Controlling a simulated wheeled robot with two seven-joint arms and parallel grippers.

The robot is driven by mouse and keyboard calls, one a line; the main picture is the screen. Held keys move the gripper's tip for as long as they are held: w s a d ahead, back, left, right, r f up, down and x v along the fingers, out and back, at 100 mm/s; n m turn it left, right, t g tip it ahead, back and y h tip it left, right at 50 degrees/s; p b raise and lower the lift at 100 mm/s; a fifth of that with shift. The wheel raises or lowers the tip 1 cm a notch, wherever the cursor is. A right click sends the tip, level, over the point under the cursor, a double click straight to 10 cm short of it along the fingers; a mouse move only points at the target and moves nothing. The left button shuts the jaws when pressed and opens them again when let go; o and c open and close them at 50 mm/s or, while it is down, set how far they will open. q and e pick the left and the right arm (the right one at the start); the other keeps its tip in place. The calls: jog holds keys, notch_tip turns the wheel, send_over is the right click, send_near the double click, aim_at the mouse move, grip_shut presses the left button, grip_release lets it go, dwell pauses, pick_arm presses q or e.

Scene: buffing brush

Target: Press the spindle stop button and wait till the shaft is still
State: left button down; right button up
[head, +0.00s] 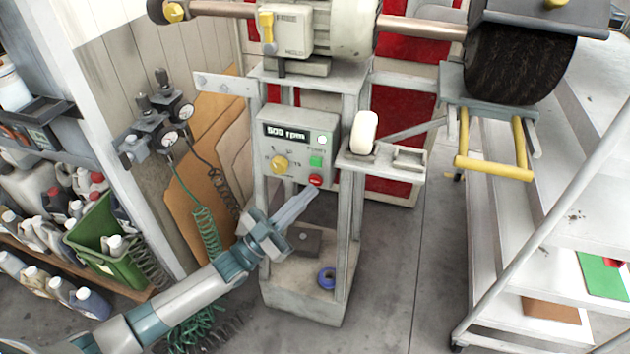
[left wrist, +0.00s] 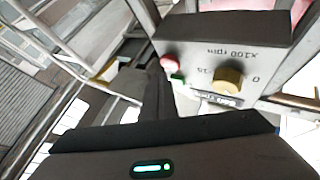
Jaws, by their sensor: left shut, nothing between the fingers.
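The spindle control box (head: 298,145) is fixed on the machine's stand, and its display reads 500 rpm. The red stop button (head: 315,181) is at its lower right, below a green button (head: 316,162) and beside a yellow knob (head: 279,164). My left gripper (head: 308,198) is shut and empty, its tips just below the red button; I cannot tell whether they touch. In the left wrist view the red button (left wrist: 171,63) shows beyond the fingers. The shaft (head: 222,8) runs out of the motor to a dark brush (head: 520,62). My right gripper is not in view.
A small shelf (head: 382,165) with a white block (head: 364,132) juts out right of the box. A yellow-handled rest (head: 493,175) hangs under the brush. Gauges with coiled hoses (head: 205,230) are at left, near my arm. A white shelf cart (head: 540,250) stands at right.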

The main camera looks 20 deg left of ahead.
pick_arm(q)
jog(key=shift+w, duration=0.15)
jog(key=shift+w, duration=0.25)
dwell(0.3)
jog(key=shift+w+b, duration=0.35)
jog(key=shift+w, duration=0.05)
dwell(0.5)
jog(key=shift+s, duration=0.2)
jog(key=shift+s+p, duration=0.4)
jog(key=shift+s, duration=0.25)
